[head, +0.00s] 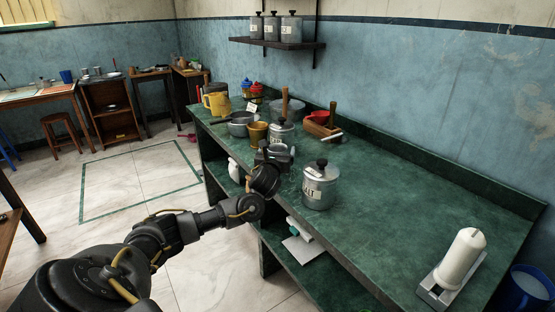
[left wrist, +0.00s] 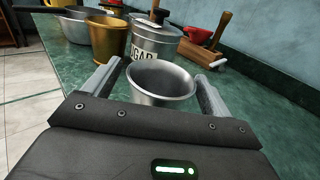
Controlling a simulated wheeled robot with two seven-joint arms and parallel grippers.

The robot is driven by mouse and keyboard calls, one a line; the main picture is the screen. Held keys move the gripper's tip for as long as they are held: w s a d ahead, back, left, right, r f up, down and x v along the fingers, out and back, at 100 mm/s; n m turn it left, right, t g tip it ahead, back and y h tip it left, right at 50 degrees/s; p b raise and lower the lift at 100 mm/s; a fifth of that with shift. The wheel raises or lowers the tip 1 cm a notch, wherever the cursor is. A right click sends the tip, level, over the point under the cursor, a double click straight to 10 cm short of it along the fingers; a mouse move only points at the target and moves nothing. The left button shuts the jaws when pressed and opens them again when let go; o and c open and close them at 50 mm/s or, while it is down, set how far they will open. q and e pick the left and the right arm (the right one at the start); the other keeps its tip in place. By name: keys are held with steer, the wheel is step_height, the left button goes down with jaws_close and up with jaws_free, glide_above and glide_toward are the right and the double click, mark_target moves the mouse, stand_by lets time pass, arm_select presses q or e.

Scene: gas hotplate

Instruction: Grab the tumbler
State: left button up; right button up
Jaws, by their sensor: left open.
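The tumbler (left wrist: 162,82) is a plain grey metal cup with a flared rim. In the left wrist view it stands upright on the green counter, between the two fingers of my left gripper (left wrist: 155,88). The fingers are spread apart, one on each side of it, and I cannot tell whether either touches it. The lower part of the tumbler is hidden by the gripper body. In the head view my left gripper (head: 276,156) is over the counter's near edge and mostly hides the tumbler. My right gripper is not in view.
A sugar canister (left wrist: 154,42) and a brass cup (left wrist: 107,38) stand just behind the tumbler, with a grey saucepan (left wrist: 76,24) beyond. Another lidded canister (head: 320,188) stands right of my gripper. The green counter (head: 390,210) is clear towards the white candle-like roll (head: 460,260).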

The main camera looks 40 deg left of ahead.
arm_select(q)
steer(key=c, duration=1.1)
